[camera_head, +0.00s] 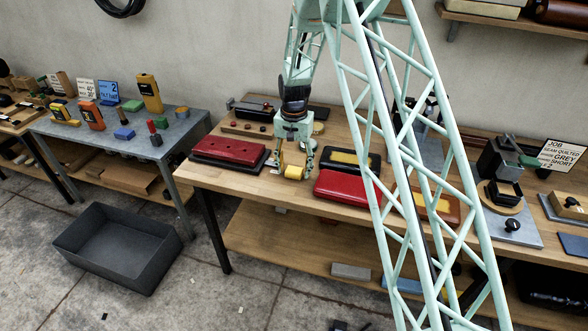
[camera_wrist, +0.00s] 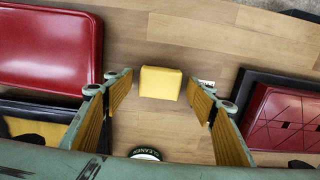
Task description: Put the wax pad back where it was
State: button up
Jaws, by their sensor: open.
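A small yellow block (camera_head: 293,172), which I take to be the wax pad, lies on the wooden bench top. It also shows in the wrist view (camera_wrist: 161,83) as a rounded yellow square on bare wood. My gripper (camera_head: 295,175) is open above the bench. In the wrist view its two yellow-lined fingers (camera_wrist: 161,88) are spread to the left and right of the block, with visible gaps on both sides. The gripper holds nothing. I cannot tell the exact height of the fingertips.
A red quilted panel (camera_head: 230,149) on a black base lies left of the gripper. A red pad (camera_head: 347,188) and a black tray with a yellow panel (camera_head: 352,160) lie right. A tin marked CLEANER (camera_wrist: 145,153) stands near the block. A grey bin (camera_head: 118,247) sits on the floor.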

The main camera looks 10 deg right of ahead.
aim_at(294, 170)
jog(key=shift+r, duration=0.15)
notch_tip(294, 170, up, 12)
jog(key=shift+p, duration=0.45)
dwell(0.5)
jog(key=shift+r, duration=0.1)
dwell(0.6)
